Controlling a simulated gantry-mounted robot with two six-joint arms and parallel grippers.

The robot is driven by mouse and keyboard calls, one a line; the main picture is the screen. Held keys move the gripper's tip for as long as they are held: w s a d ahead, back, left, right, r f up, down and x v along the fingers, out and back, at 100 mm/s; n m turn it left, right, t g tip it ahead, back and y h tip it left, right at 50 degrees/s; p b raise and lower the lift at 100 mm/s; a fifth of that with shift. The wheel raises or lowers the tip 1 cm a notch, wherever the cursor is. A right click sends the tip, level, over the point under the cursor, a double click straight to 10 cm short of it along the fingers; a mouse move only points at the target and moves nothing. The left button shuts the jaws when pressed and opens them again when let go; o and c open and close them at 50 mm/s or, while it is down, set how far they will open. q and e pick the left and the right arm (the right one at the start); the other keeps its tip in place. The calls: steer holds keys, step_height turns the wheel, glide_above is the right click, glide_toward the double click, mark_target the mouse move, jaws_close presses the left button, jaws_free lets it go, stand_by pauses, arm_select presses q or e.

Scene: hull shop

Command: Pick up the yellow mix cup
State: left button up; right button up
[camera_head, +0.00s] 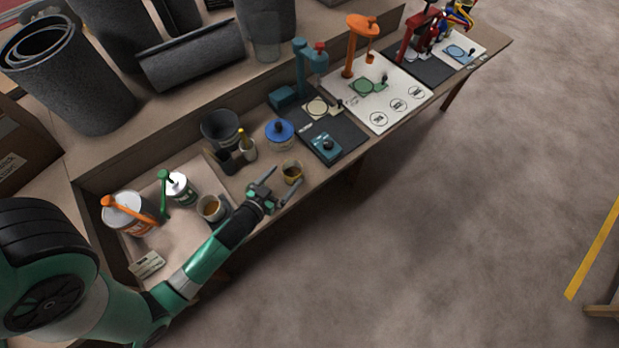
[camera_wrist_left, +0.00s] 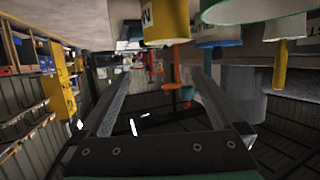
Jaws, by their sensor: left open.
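The yellow mix cup (camera_head: 292,174) stands upright near the front edge of the bench, with a dark opening at its top. In the left wrist view a yellow cup with dark lettering (camera_wrist_left: 166,22) shows at the top, above the line between the fingers. My left gripper (camera_head: 284,180) is open and empty, its two fingers spread beside the cup on its near-left side. In the left wrist view nothing sits between the fingertips (camera_wrist_left: 160,74). I cannot tell whether a finger touches the cup. My right gripper is not in view.
A cup with brown contents (camera_head: 211,208) stands beside my left forearm. A blue-lidded pot (camera_head: 280,132), a dark bucket (camera_head: 221,129) and a pale pot holding a yellow handle (camera_head: 249,152) stand behind. A dark mat (camera_head: 347,137) lies right. The floor in front is clear.

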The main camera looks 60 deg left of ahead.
mark_target(297, 162)
arm_select(q)
steer(key=s+f, duration=0.1)
steer(key=f, duration=0.1)
steer(key=s+f, duration=0.1)
steer(key=shift+s+f+b, duration=0.15)
steer(key=shift+f+b, duration=0.2)
steer(key=shift+s+a, duration=0.1)
steer(key=shift+s, duration=0.05)
steer(key=shift+w+a+r, duration=0.1)
steer(key=shift+w+r, duration=0.1)
steer(key=shift+w, duration=0.05)
steer(key=x, duration=0.6)
steer(key=shift+w+a+b, duration=0.2)
steer(key=shift+w+b, duration=0.05)
steer(key=shift+b, duration=0.15)
steer(key=shift+w+a+f, duration=0.15)
steer(key=shift+w+f, duration=0.05)
steer(key=shift+w, duration=0.05)
steer(key=b+x, duration=0.1)
steer(key=x, duration=0.1)
steer(key=b+x, duration=0.1)
steer(key=x, duration=0.1)
steer(key=shift+w+a+r, duration=0.1)
steer(key=shift+w+a, duration=0.05)
steer(key=shift+w, duration=0.2)
steer(key=shift+s, duration=0.1)
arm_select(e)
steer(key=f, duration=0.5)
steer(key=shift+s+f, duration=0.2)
